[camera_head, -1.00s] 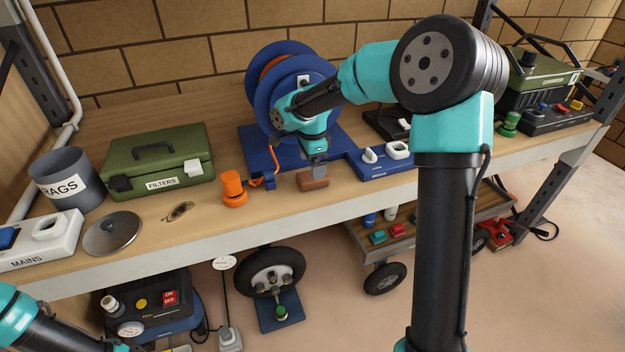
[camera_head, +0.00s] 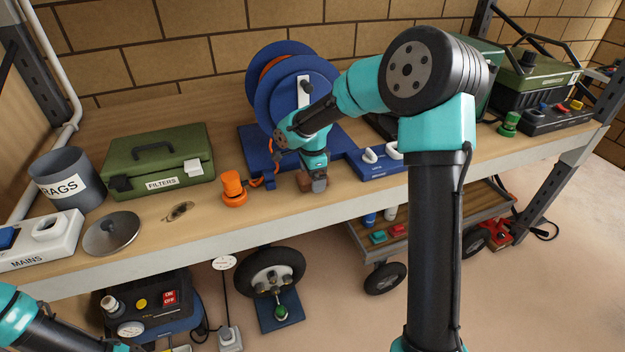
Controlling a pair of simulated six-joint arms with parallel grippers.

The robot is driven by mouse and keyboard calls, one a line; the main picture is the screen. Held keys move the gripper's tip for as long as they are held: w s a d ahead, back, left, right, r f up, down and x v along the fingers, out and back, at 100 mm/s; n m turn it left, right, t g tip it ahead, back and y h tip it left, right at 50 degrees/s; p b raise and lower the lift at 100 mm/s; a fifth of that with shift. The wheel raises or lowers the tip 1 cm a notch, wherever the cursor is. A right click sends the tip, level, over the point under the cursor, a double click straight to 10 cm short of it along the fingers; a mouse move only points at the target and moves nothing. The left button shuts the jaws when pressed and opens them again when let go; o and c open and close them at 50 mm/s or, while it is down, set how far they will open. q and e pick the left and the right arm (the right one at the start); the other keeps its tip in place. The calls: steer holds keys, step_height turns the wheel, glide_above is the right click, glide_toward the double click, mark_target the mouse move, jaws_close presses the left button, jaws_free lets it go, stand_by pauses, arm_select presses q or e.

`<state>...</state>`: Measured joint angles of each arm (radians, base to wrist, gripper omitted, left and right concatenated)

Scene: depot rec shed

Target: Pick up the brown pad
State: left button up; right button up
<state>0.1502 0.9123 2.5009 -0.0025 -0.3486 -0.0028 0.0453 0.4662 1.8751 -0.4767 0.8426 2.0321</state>
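The brown pad (camera_head: 304,183) lies on the workbench near its front edge, just in front of the blue hose reel's base. My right gripper (camera_head: 319,186) points down right at the pad and covers much of it, so only parts of the pad show beside the fingers. I cannot tell whether the fingers are apart or closed on it. The pad still appears to rest on the bench. Only links of my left arm show at the bottom left corner; its gripper is out of view.
The blue reel (camera_head: 262,92) stands close behind the gripper. An orange fitting (camera_head: 233,187) is to the left, and a blue base with white sockets (camera_head: 376,167) is close on the right. A green filters box (camera_head: 158,160) sits further left. Bare wood lies around a metal lid (camera_head: 111,233).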

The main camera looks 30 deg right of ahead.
steer(key=c, duration=1)
steer(key=shift+r, duration=0.15)
steer(key=s+a, duration=0.3)
steer(key=s, duration=1.4)
steer(key=shift+s, duration=0.35)
steer(key=shift+a, duration=0.1)
